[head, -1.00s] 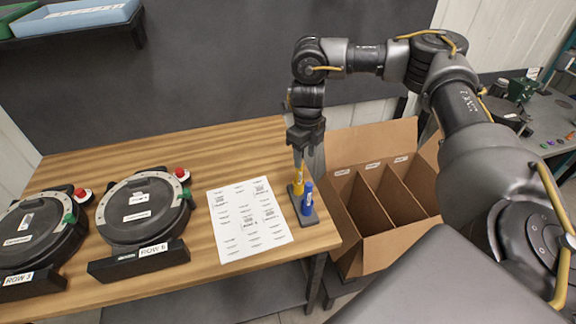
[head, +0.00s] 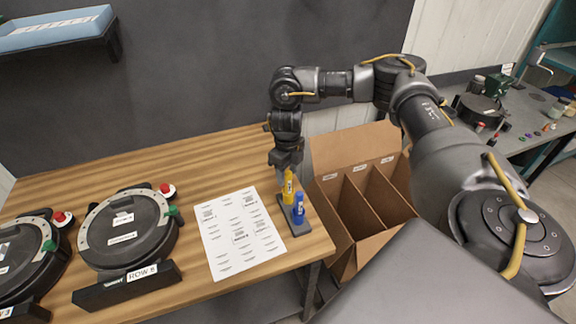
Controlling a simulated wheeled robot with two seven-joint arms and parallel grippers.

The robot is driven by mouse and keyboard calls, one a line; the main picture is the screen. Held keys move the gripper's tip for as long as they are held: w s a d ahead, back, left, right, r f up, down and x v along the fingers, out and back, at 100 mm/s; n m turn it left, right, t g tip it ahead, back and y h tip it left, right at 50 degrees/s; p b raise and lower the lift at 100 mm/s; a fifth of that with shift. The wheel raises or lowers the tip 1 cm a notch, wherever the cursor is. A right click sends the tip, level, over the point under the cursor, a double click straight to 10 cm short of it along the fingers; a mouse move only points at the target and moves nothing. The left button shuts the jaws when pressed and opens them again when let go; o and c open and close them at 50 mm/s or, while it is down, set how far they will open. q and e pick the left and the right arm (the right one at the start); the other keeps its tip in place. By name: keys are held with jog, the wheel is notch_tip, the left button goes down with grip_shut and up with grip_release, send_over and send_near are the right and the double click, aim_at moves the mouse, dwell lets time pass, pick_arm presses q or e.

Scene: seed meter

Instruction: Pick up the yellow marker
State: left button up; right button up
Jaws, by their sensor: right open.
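The yellow marker (head: 288,189) stands upright in a dark holder (head: 305,229) near the table's right edge. A blue marker (head: 298,207) stands in the same holder, nearer to me. My right gripper (head: 289,178) points down from above at the yellow marker, with its fingers around or beside the marker's upper part. It is open; whether the fingers touch the marker cannot be told. My left gripper is not in view.
A printed sheet (head: 240,234) lies left of the holder. Two round black seed meters, one with a ROW 8 label (head: 142,274), stand further left. A divided cardboard box (head: 352,160) is right of the table. A shelf with a blue tray (head: 55,30) hangs top left.

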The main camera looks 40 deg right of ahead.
aim_at(288, 183)
jog(key=f+p, duration=0.1)
jog(key=f, duration=0.1)
jog(key=f+p, duration=0.1)
jog(key=f, duration=0.1)
jog(key=shift+s+d+f, duration=0.1)
jog(key=shift+d+f, duration=0.1)
jog(key=shift+f, duration=0.35)
jog(key=shift+c, duration=0.4)
grip_shut()
